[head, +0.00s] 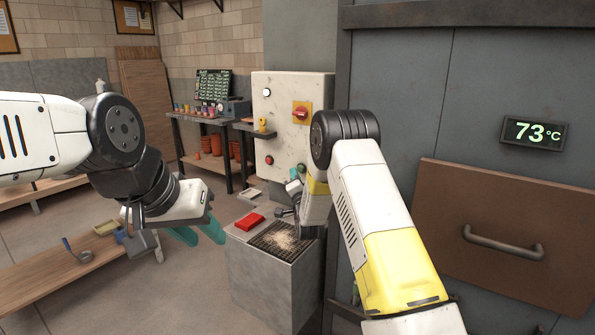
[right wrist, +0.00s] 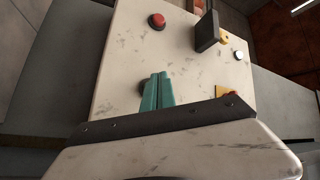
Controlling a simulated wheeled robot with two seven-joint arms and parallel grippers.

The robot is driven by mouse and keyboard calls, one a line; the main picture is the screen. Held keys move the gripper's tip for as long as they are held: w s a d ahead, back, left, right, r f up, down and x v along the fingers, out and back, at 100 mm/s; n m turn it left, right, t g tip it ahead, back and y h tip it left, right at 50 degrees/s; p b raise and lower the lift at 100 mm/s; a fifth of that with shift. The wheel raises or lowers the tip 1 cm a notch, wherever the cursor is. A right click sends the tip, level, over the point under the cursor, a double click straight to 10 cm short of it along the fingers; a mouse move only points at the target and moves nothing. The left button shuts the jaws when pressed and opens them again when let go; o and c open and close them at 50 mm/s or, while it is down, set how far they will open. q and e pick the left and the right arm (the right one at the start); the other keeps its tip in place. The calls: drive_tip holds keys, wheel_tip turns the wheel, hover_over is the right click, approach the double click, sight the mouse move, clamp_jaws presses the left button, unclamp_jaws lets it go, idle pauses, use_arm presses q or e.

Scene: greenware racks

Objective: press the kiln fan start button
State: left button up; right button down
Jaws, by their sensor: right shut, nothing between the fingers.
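The pale control panel (head: 284,135) carries a green button (head: 301,168) low on its right side. A red button (head: 269,160) sits at lower left; it also shows in the right wrist view (right wrist: 157,21). A white button (head: 267,92) is at upper left, and a red rotary switch (head: 301,112) on a yellow plate is at upper right. My right gripper (right wrist: 158,77) is shut and empty, pointing at the panel. Its fingers cover most of a dark round fitting, and contact cannot be told. My left gripper (head: 198,236) is open and empty, away from the panel.
A grey block with a dark grate (head: 285,239) and a red object (head: 249,222) stands below the panel. A kiln door with a brown panel (head: 500,220) and a 73 °C display (head: 533,133) is at right. A low wooden bench (head: 70,285) is at left.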

drive_tip(key=shift+w+d, duration=0.1)
drive_tip(key=shift+w+d, duration=0.15)
drive_tip(key=shift+w, duration=0.1)
drive_tip(key=shift+w+d, duration=0.3)
drive_tip(key=shift+w, duration=0.1)
idle(0.8)
drive_tip(key=shift+s+a, duration=0.55)
drive_tip(key=shift+s, duration=0.2)
drive_tip(key=shift+s+a, duration=0.75)
drive_tip(key=shift+s, duration=0.25)
drive_tip(key=shift+s+a, duration=0.7)
drive_tip(key=shift+s, duration=0.3)
